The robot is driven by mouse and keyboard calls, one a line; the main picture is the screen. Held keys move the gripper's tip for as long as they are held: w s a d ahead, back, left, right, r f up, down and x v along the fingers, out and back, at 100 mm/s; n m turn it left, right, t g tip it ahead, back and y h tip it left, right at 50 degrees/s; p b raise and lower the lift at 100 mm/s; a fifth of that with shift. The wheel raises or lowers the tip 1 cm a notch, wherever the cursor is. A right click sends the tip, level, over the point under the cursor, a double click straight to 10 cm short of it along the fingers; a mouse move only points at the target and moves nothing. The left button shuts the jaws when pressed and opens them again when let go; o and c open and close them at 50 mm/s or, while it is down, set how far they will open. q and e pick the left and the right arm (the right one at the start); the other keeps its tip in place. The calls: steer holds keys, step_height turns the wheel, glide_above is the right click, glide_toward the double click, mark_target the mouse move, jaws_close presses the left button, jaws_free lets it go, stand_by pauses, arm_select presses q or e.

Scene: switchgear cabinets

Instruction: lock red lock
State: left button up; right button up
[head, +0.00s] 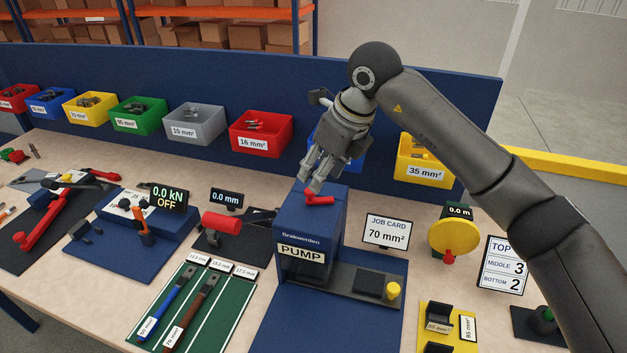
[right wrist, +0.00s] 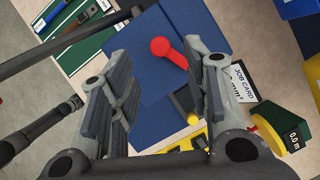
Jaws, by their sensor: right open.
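A small red lever with a round hub, which looks like the red lock (head: 318,198), lies on top of the blue pump box (head: 312,222). My right gripper (head: 318,178) is open, pointing down just above the lever. In the right wrist view my right gripper (right wrist: 164,92) has its fingers wide apart with nothing between them. Whether a fingertip touches the lever cannot be told. My left gripper is not in view.
A job card (head: 387,232) stands right of the pump. A yellow disc (head: 454,238) is farther right. A red-handled device (head: 222,222) and a green mat (head: 190,308) with tools lie to the left. Coloured bins, including a red one (head: 261,133), line the blue back panel.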

steer(key=p+x, duration=0.1)
steer(key=x, duration=0.3)
steer(key=shift+w+f, duration=0.1)
steer(key=shift+w+a+f+p, duration=0.15)
steer(key=shift+a+f+p, duration=0.15)
steer(key=shift+f, duration=0.35)
jaws_close()
steer(key=b, duration=0.1)
steer(key=m+b, duration=0.1)
steer(key=b, duration=0.1)
steer(key=shift+w+f+m+t, duration=0.2)
steer(key=shift+w+m+t, duration=0.1)
steer(key=shift+t, duration=0.1)
steer(key=shift+w+r+m+h+b, duration=0.1)
steer(key=shift+r+m+h+b, duration=0.05)
steer(key=shift+m+h+b, duration=0.2)
steer(key=shift+r, duration=0.15)
